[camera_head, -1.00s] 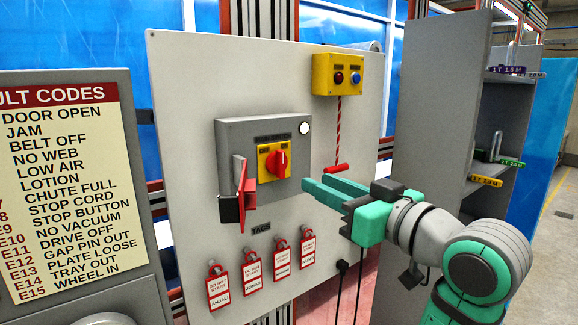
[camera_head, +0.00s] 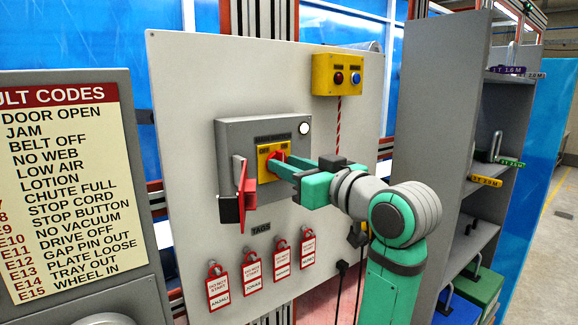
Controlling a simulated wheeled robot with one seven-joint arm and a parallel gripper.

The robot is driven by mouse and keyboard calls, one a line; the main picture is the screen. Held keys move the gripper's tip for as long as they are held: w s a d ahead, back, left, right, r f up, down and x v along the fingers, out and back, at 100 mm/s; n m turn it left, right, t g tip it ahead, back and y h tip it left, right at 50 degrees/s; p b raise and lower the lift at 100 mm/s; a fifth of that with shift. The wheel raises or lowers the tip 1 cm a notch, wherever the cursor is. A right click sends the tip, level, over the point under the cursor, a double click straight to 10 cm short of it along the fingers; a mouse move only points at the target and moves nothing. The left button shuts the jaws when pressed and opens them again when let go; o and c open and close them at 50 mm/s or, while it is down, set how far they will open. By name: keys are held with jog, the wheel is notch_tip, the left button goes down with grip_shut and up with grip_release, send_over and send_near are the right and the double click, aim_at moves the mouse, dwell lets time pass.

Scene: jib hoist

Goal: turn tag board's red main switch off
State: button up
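The red main switch (camera_head: 274,163) sits on a yellow plate (camera_head: 266,150) on a grey box (camera_head: 233,133) of the tag board (camera_head: 190,90). My gripper (camera_head: 280,166) is at the switch from the right, its fingers covering the right part of the knob and plate. The finger gap is hard to see, so I cannot tell whether they grip the knob. The knob's angle is partly hidden. A red and grey hinged flap (camera_head: 245,192) stands out at the box's left.
Several red tags (camera_head: 252,272) hang below the box. A yellow two-button box (camera_head: 337,75) with a red-striped cord is above right. Grey shelving (camera_head: 435,110) stands right. A fault codes sign (camera_head: 68,190) is at left.

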jog(key=shift+w, duration=0.1)
grip_shut()
jog(key=shift+n, duration=0.4)
jog(key=n, duration=1.7)
jog(key=shift+a+f, duration=0.3)
jog(key=shift+f, duration=0.05)
dwell(0.4)
